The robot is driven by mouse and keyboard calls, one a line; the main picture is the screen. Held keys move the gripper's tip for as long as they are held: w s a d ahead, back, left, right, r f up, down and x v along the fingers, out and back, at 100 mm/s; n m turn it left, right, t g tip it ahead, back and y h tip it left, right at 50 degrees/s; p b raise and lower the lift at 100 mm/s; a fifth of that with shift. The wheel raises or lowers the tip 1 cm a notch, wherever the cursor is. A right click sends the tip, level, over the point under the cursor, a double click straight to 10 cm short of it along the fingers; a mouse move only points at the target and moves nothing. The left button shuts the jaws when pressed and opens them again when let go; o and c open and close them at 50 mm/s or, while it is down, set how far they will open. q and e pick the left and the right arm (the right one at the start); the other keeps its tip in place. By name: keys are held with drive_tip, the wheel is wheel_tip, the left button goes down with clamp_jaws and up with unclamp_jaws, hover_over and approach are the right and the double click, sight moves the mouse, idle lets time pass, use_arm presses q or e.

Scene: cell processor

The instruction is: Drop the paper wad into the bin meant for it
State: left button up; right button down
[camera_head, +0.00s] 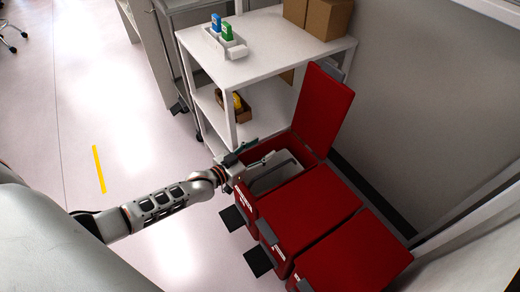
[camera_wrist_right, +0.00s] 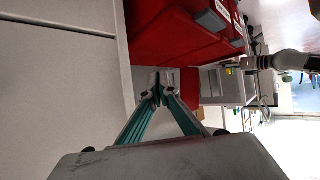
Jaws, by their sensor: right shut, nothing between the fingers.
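Three red bins stand in a row in the head view. The far bin (camera_head: 309,163) has its red lid (camera_head: 323,108) raised, and a pale grey liner shows inside. The middle bin (camera_head: 308,215) and the near bin (camera_head: 352,257) have their lids down. My left gripper (camera_head: 262,150) is at the open bin's front left rim, its fingers apart and pointing over the opening. I make out no paper wad in either view. In the right wrist view, my right gripper (camera_wrist_right: 159,88) is shut and empty, with red bins beyond its tips.
A white shelf cart (camera_head: 270,50) stands behind the open bin, holding bottles (camera_head: 222,29), cardboard boxes (camera_head: 318,15) and a lower box (camera_head: 240,105). Black pedals (camera_head: 258,262) stick out at the bins' front. A wall is close on the right. The floor at left is clear.

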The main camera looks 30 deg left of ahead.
use_arm(q)
drive_tip(key=f+v, duration=0.1)
drive_tip(key=v, duration=0.7)
drive_tip(key=shift+r, duration=0.25)
use_arm(e)
drive_tip(key=shift+s+f, duration=0.35)
drive_tip(key=shift+f, duration=0.1)
use_arm(q)
drive_tip(key=shift+s+r, duration=0.1)
use_arm(e)
drive_tip(key=shift+w+r, duration=0.25)
drive_tip(key=shift+r, duration=0.1)
